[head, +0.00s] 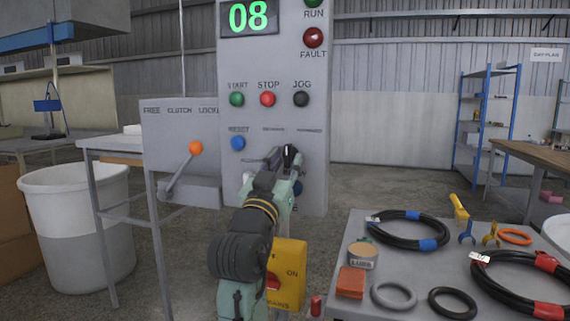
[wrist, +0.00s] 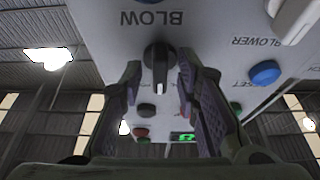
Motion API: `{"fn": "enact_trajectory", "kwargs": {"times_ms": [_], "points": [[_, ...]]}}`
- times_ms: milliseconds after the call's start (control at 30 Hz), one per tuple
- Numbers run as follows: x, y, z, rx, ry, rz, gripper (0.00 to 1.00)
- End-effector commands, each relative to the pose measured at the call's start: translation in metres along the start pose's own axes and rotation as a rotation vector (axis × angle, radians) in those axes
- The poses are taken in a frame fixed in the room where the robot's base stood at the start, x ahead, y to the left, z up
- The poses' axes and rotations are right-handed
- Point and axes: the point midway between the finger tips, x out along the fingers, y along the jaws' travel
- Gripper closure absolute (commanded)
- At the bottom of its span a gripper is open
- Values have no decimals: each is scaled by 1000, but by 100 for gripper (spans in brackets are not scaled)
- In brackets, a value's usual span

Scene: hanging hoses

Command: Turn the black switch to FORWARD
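The black switch (wrist: 158,62) is a round knob with a white mark, on the grey control panel (head: 230,60). The wrist view is upside down; there the mark points down the picture, toward the green display, so upward on the panel. In the head view the switch (head: 290,151) shows just above my gripper (head: 284,161), which hides part of the panel. In the wrist view my gripper (wrist: 158,78) is open, with one finger on each side of the switch. Gaps seem to show beside the knob; I cannot tell whether either finger touches.
A lever box (head: 180,150) stands left. A yellow mains box (head: 290,262) is below. A table with hoses (head: 415,300) is right.

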Motion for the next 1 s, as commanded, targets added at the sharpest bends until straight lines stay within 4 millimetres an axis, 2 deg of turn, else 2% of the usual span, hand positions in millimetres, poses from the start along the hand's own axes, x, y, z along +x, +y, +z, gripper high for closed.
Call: {"fn": "enact_trajectory", "kwargs": {"times_ms": [367, 467, 800, 1000], "points": [[-6, 0, -1, 0, 2, -1, 68], [-20, -1, 0, 0, 2, -2, 68], [-91, -1, 0, 1, 1, -3, 68], [-115, 0, 0, -1, 0, -1, 68]]}}
